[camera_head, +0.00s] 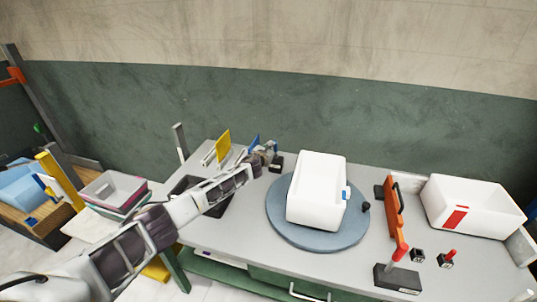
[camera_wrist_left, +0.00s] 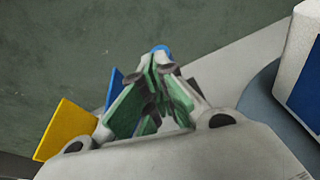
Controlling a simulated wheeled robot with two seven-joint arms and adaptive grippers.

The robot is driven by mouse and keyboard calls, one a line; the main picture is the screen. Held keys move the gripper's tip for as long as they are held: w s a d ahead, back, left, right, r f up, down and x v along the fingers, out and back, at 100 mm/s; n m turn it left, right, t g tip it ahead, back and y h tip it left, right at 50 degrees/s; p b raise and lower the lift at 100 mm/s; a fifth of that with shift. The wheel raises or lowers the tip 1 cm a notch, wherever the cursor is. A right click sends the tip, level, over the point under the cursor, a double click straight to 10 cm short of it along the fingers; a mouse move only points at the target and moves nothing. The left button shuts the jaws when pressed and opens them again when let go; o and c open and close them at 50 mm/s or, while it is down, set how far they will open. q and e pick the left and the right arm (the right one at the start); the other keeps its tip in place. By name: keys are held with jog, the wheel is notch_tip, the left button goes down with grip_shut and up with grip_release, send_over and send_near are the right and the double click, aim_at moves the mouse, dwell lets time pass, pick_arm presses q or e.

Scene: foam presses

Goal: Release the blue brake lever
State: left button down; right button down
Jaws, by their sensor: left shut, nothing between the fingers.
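My left gripper (camera_head: 268,153) reaches over the far left part of the table and is shut and empty. In the left wrist view its closed fingertips (camera_wrist_left: 160,68) show green inner faces. A rounded blue tip (camera_wrist_left: 160,49), perhaps the blue brake lever's knob, shows just beyond the fingertips; I cannot tell whether they touch. A small black block (camera_head: 276,164) stands beside the gripper in the head view; any lever on it is mostly hidden. My right gripper is not in view.
A yellow panel (camera_head: 222,146) and a blue panel (camera_head: 253,141) stand left of the gripper. A white box (camera_head: 316,190) sits on a round blue-grey turntable (camera_head: 288,228).

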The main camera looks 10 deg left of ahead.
pick_arm(q)
jog(key=w, duration=0.1)
jog(key=w+r, duration=0.1)
jog(key=w, duration=0.1)
jog(key=w+r, duration=0.1)
jog(key=shift+w+d+r+p, duration=0.1)
jog(key=shift+w+r+p, duration=0.1)
jog(key=shift+p, duration=0.1)
jog(key=shift+w+r, duration=0.1)
jog(key=shift+w, duration=0.5)
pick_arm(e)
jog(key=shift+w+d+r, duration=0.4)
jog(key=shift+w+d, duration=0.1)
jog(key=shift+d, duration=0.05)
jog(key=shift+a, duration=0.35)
pick_arm(q)
jog(key=shift+r, duration=0.2)
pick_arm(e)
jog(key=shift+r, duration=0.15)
